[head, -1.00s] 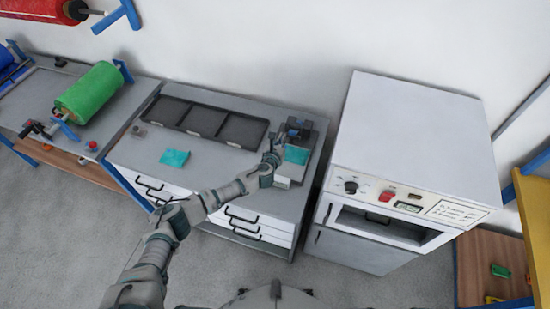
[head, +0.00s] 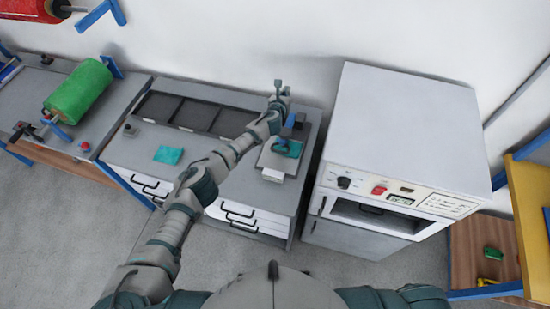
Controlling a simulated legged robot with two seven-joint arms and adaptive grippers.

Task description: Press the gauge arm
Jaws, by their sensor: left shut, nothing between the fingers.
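The gauge (head: 303,132) is a grey unit at the right end of the grey bench. A teal piece (head: 294,150) lies on its plate. The blue gauge arm (head: 281,146) shows low over the teal piece, its tip seeming to rest on it. My left forearm hides part of the gauge's left side. My left gripper (head: 279,88) is shut and empty, pointing up toward the wall behind the gauge, apart from the blue arm's tip. My right gripper is out of view.
A dark tray with several compartments (head: 197,116) lies along the bench's back. Another teal piece (head: 168,155) lies at the bench's left. A tall white machine (head: 408,115) stands close on the right. A green roll (head: 78,90) is on the left bench.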

